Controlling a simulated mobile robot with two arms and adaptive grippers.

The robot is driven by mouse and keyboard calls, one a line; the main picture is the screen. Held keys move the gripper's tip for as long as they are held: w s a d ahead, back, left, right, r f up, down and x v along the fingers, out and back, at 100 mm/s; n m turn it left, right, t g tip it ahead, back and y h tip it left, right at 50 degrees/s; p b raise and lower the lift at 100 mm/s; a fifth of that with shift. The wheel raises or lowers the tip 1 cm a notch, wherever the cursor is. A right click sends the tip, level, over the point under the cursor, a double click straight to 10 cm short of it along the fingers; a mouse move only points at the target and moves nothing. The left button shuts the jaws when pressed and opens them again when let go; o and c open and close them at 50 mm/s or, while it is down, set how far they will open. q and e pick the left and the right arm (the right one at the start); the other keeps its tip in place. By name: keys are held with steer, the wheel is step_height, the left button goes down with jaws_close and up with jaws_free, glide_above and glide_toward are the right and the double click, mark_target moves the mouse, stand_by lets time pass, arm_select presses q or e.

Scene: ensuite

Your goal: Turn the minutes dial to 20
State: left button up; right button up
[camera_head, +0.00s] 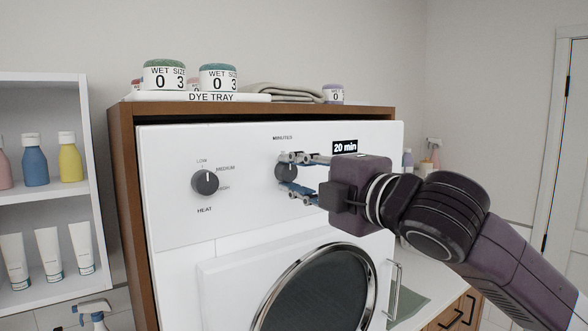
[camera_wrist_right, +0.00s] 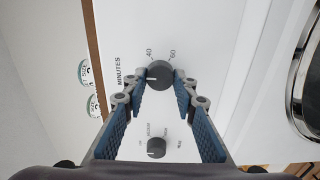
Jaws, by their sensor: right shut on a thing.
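The minutes dial (camera_head: 286,171) is a dark round knob on the white front panel, under the small "MINUTES" print. It also shows in the right wrist view (camera_wrist_right: 160,76), with 40 and 60 printed beside it. Its white pointer mark is on the side facing the "MINUTES" print. My right gripper (camera_head: 290,175) is shut on the dial, one finger above and one below in the head view. The fingers hide part of the dial in the head view. A black "20 min" label (camera_head: 345,146) shows above my right gripper. My left gripper is not in view.
The heat dial (camera_head: 205,182) is left of the minutes dial. A round dark door (camera_head: 320,290) is below. The wooden cabinet top holds a dye tray (camera_head: 215,97), jars and a folded towel (camera_head: 280,92). A shelf with bottles (camera_head: 50,195) stands at left.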

steer(key=shift+f, duration=0.15)
stand_by(0.3)
steer(key=o, duration=1)
steer(key=shift+o, duration=0.8)
steer(key=shift+s, duration=0.1)
steer(key=v, duration=1.2)
